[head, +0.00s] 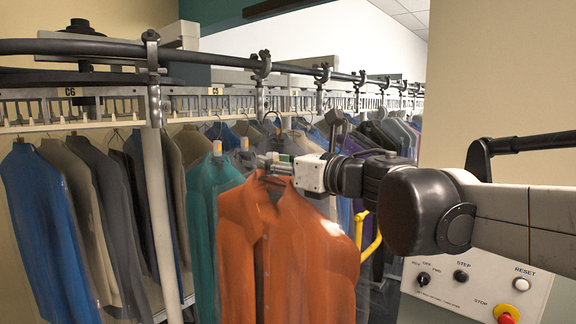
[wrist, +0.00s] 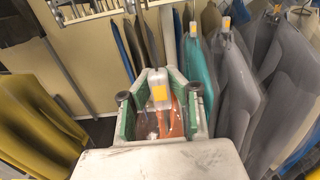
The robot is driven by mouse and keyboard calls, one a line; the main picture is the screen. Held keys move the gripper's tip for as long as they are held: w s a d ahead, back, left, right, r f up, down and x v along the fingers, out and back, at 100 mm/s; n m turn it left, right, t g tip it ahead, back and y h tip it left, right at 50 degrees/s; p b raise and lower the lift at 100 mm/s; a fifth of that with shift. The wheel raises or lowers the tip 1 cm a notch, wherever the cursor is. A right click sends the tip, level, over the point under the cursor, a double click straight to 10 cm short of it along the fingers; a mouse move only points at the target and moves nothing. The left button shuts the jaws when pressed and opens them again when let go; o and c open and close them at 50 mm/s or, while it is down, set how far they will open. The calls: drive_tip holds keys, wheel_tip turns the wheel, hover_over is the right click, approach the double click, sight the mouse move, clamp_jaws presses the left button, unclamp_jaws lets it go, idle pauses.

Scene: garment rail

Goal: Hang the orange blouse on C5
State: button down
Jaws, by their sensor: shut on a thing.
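The orange blouse (head: 285,255) hangs from my gripper (head: 275,165) in front of the rail in the head view, under a clear cover. My gripper is shut on its hanger neck, just above the collar. In the wrist view my gripper (wrist: 158,95) closes around the neck, where an orange-yellow tag (wrist: 160,92) shows; a bit of orange cloth (wrist: 176,125) shows below. The C5 label (head: 215,91) is on the slotted rail (head: 185,104), above and left of the blouse. The blouse is apart from the rail. The hook tip is hard to make out.
The C6 section (head: 70,92) at left holds blue, beige and grey garments. A teal garment (head: 208,190) and grey ones hang close behind the blouse. A pale upright post (head: 158,210) stands left of them. A control panel (head: 475,285) is at lower right.

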drive_tip(key=shift+b+x, duration=0.7)
drive_tip(key=shift+x, duration=6.15)
drive_tip(key=x, duration=1.1)
drive_tip(key=shift+w, duration=0.25)
drive_tip(key=shift+a, duration=0.15)
drive_tip(key=shift+a+r, duration=0.1)
drive_tip(key=shift+r+p+x, duration=0.2)
drive_tip(key=shift+p+x, duration=0.1)
drive_tip(key=shift+x, duration=0.65)
drive_tip(key=shift+r+p+x, duration=0.25)
drive_tip(key=shift+p+x, duration=0.05)
drive_tip(key=shift+x, duration=0.6)
drive_tip(key=shift+w, duration=0.1)
drive_tip(key=x, duration=0.5)
drive_tip(key=shift+p, duration=0.3)
